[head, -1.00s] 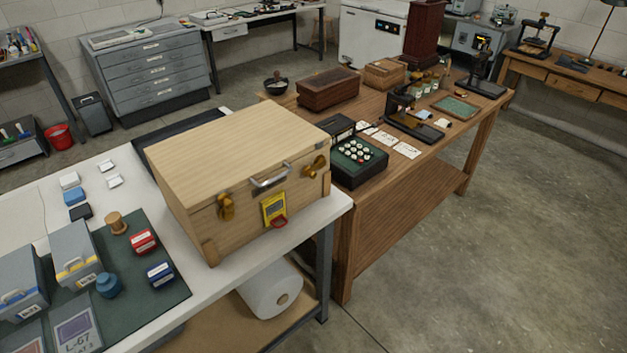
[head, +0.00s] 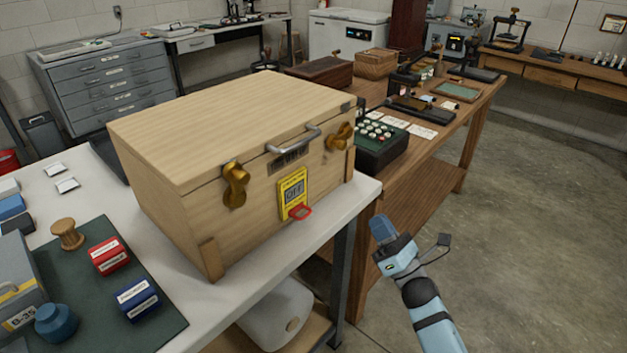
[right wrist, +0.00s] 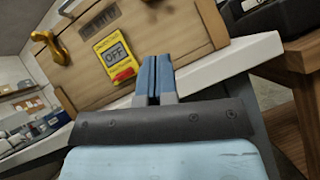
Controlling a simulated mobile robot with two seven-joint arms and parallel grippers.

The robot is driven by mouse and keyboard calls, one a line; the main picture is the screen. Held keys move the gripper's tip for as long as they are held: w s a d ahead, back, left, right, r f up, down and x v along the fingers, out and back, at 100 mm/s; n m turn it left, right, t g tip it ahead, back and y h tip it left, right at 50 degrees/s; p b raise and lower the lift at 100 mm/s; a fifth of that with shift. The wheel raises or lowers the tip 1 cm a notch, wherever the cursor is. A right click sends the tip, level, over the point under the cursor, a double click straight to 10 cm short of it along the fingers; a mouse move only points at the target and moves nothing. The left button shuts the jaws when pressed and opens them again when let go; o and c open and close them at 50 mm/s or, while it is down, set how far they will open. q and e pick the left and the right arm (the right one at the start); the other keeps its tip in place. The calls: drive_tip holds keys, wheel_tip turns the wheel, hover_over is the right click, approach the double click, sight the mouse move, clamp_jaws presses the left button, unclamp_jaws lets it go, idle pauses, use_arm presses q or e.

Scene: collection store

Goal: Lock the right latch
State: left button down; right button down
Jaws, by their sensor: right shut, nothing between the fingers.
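A pale wooden case (head: 215,130) with a closed lid stands on the white table. Its front carries two brass latches. The right latch (head: 340,136) is near the right front corner, and in the right wrist view only a bit of brass shows at the top edge. The left latch (head: 235,184) also shows in the right wrist view (right wrist: 50,47). A yellow device reading OFF (head: 292,193), with a red tab, is between them. My right gripper (head: 382,229) is shut and empty, in front of and below the case's right corner, apart from it; it also shows in the right wrist view (right wrist: 155,75).
The white table's front edge (head: 330,223) lies between my right gripper and the case. A wooden bench (head: 455,115) with a black keyed machine (head: 375,150) stands to the right. Red and blue stamps (head: 110,255) lie on the green mat at left. Floor at right is clear.

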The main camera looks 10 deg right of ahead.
sight(337, 146)
use_arm(q)
drive_tip(key=shift+w+a+f+b, duration=0.15)
drive_tip(key=shift+a+f+b, duration=0.1)
drive_tip(key=shift+a+b, duration=0.05)
use_arm(e)
drive_tip(key=n+y, duration=0.1)
drive_tip(key=w+a+n+y, duration=0.1)
drive_tip(key=n, duration=0.1)
drive_tip(key=shift+w+a+r, duration=0.1)
drive_tip(key=shift+w+a, duration=0.15)
drive_tip(key=x, duration=1)
drive_tip(key=shift+w+a+p, duration=0.1)
drive_tip(key=shift+w+p, duration=0.05)
drive_tip(key=shift+p, duration=0.2)
drive_tip(key=r, duration=0.3)
drive_tip(key=shift+w+r+p, duration=0.25)
drive_tip(key=shift+r+p, duration=0.05)
drive_tip(key=shift+p, duration=0.05)
use_arm(q)
drive_tip(key=shift+a+f, duration=0.2)
drive_tip(key=shift+r, duration=0.1)
use_arm(e)
drive_tip(key=shift+w, duration=0.1)
